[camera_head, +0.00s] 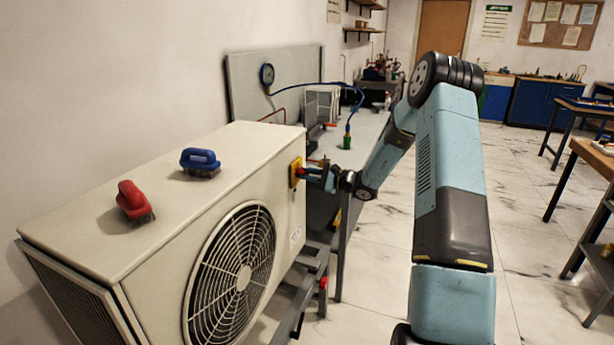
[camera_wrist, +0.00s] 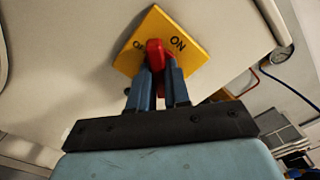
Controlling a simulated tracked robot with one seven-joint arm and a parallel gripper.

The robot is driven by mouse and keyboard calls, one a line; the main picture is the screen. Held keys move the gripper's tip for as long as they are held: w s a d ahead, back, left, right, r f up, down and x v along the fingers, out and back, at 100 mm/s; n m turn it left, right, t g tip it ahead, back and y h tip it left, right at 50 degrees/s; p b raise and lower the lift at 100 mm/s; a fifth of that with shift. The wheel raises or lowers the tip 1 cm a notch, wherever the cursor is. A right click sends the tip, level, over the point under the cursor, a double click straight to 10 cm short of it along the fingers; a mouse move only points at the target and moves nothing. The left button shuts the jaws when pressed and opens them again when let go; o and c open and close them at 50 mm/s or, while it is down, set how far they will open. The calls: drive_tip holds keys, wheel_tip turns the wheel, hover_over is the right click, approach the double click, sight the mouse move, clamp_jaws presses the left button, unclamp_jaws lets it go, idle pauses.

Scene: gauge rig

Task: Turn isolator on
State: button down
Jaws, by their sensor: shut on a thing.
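The isolator is a yellow plate (camera_wrist: 185,38) with a red knob (camera_wrist: 155,50), on the side of a beige outdoor unit (camera_head: 205,205). In the head view the yellow plate (camera_head: 295,172) shows at the unit's right end. The plate carries the word ON at its right and a partly covered word, likely OFF, at its left. My gripper (camera_wrist: 159,68) has its two blue fingers on either side of the red knob, shut on it. In the wrist view the knob stands near upright between the two words. In the head view my gripper (camera_head: 318,174) reaches the plate from the right.
A red-handled brush (camera_head: 132,199) and a blue-handled brush (camera_head: 200,160) lie on top of the unit. A pressure gauge (camera_head: 267,74) with a blue hose stands behind, over a grey bench. The floor to the right is open, with wooden tables beyond.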

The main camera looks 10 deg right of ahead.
drive_tip(key=shift+m, duration=4.9)
drive_tip(key=c, duration=1.1)
unclamp_jaws()
drive_tip(key=v, duration=1.3)
drive_tip(key=shift+s+d+f, duration=0.1)
drive_tip(key=shift+s+d, duration=0.15)
drive_tip(key=shift+d, duration=0.1)
